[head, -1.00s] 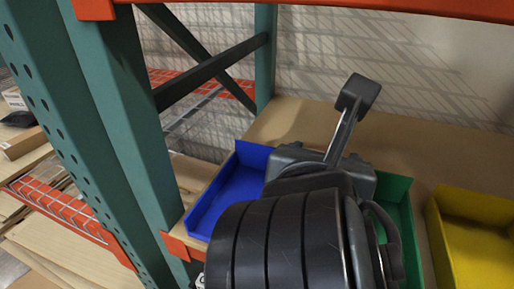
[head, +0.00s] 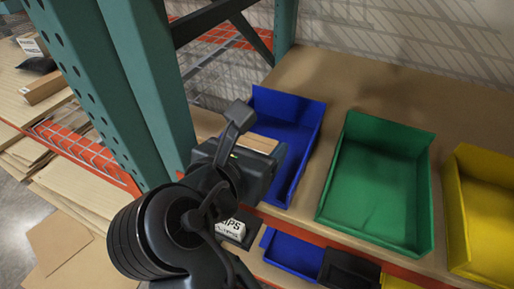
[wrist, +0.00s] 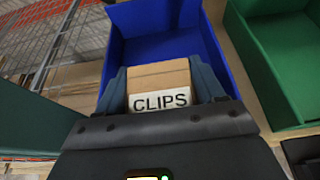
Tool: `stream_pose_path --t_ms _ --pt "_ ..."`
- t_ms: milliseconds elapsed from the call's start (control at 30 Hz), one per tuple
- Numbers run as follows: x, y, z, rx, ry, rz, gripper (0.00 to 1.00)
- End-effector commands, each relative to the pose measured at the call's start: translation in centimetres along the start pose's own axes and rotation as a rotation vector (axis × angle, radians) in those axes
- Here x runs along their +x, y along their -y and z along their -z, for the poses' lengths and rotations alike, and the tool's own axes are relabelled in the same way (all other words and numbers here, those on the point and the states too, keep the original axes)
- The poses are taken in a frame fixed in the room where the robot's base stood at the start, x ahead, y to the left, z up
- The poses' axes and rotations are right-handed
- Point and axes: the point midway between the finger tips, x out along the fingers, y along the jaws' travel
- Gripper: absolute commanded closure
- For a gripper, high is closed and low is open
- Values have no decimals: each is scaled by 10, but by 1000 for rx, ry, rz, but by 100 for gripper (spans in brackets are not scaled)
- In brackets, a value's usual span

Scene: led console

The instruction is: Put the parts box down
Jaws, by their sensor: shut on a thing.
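The parts box (wrist: 159,80) is a small brown carton with a white label reading CLIPS. My gripper (wrist: 163,88) is shut on it, one finger on each side, in the wrist view. The blue bin (wrist: 163,38) lies just beyond and around the far end of the box in that view. In the head view the carton (head: 258,143) shows by my gripper (head: 266,149), at the near left part of the blue bin (head: 301,125). I cannot tell whether the box touches the bin. My arm hides part of the bin's near left side.
A green bin (head: 378,170) and a yellow bin (head: 488,205) stand to the right on the wooden shelf (head: 350,85). A teal rack post (head: 150,85) stands close left of my arm. Below the shelf are another blue bin (head: 292,255) and a black box (head: 348,270).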

Motion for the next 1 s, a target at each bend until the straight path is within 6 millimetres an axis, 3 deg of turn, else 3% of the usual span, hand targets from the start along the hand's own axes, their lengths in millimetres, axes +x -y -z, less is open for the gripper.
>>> stream_pose_path --t_ms 100,400,433,500,700,1000 --pt "4 0 9 -1 0 0 65" --pt "4 0 9 -1 0 0 65" --pt "4 0 10 0 0 0 31" --pt "4 0 10 0 0 0 24" --pt "4 0 10 0 0 0 6" --pt "4 0 8 1 1 -1 6"
